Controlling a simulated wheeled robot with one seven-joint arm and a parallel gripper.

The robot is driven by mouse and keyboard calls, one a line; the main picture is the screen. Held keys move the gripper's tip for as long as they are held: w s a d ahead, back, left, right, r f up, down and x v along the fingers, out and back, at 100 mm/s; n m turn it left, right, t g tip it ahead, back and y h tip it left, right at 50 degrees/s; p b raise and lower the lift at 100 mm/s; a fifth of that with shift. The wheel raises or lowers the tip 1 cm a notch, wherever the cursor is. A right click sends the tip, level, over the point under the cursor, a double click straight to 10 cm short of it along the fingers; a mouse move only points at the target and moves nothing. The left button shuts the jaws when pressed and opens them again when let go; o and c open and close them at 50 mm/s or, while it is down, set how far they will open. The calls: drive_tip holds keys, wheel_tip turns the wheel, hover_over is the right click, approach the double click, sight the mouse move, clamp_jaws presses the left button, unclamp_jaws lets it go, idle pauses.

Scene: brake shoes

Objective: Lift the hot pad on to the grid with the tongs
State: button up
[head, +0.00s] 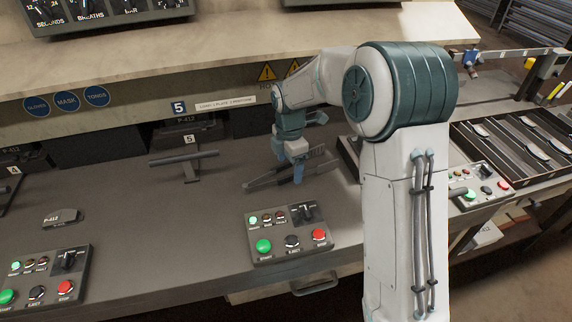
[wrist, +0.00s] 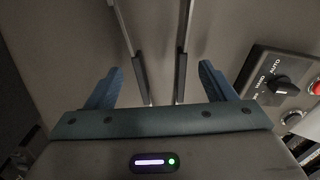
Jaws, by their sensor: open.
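The dark tongs (head: 265,181) lie on the grey bench, beside and under my gripper (head: 298,172). In the wrist view two long dark tong arms (wrist: 139,78) run between the blue fingers of my gripper (wrist: 160,85). The fingers are open, with a gap on each side of the tongs. A dark pad-shaped piece marked P-412 (head: 62,217) lies on the bench at left; I cannot tell whether it is hot. A slotted dark rack (head: 490,165) at right, which may be the grid, holds several pale curved pieces.
A control box (head: 290,236) with green, black and red buttons stands just in front of the tongs. Other boxes stand at left (head: 40,277) and right (head: 484,186). A T-shaped bar (head: 185,157) stands before station 5. The bench between the left box and the tongs is mostly clear.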

drive_tip(key=shift+f, duration=0.55)
clamp_jaws()
drive_tip(key=shift+r, duration=0.1)
wheel_tip(320, 180, up, 10)
drive_tip(key=shift+b, duration=0.35)
drive_tip(key=c, duration=0.6)
unclamp_jaws()
